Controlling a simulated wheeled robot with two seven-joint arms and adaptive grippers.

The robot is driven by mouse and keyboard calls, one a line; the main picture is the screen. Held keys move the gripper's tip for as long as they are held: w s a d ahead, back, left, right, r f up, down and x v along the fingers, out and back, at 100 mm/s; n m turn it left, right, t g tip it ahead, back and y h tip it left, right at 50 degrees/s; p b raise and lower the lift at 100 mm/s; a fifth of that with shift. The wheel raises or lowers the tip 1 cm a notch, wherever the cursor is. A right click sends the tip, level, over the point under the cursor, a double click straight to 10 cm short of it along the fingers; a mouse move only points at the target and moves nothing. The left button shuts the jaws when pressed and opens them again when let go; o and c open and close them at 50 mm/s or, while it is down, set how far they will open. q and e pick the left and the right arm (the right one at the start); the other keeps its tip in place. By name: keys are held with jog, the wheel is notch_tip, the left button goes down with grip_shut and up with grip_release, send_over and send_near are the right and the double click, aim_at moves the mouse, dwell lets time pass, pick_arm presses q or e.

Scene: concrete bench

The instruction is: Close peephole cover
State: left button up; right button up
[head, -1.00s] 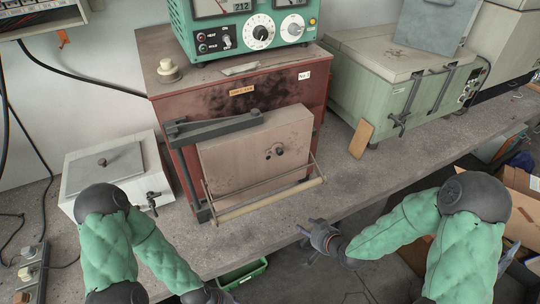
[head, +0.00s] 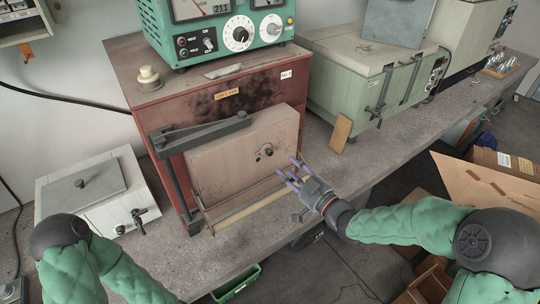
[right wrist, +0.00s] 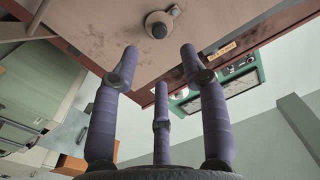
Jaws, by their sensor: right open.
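The peephole (head: 265,151) with its small dark cover sits on the beige door (head: 225,160) of the red furnace (head: 150,90). In the right wrist view the round peephole fitting (right wrist: 158,25) shows at top centre, with a small tab (right wrist: 174,11) out to its right. Whether the cover lies over the hole is too small to tell. My right gripper (head: 290,172) is open and empty, its purple fingers in front of the door, below and right of the peephole. The fingers (right wrist: 160,85) also show spread in the right wrist view, apart from the fitting. My left gripper is out of view.
A handle bar (head: 245,205) runs across the door's lower front. A grey lever arm (head: 200,133) crosses the door's top. A white box (head: 95,195) stands left, a green chest (head: 365,80) right. An open cardboard box (head: 495,185) is at right.

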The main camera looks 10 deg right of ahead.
aim_at(271, 154)
jog(key=b+x, duration=0.1)
jog(key=x, duration=0.8)
grip_shut()
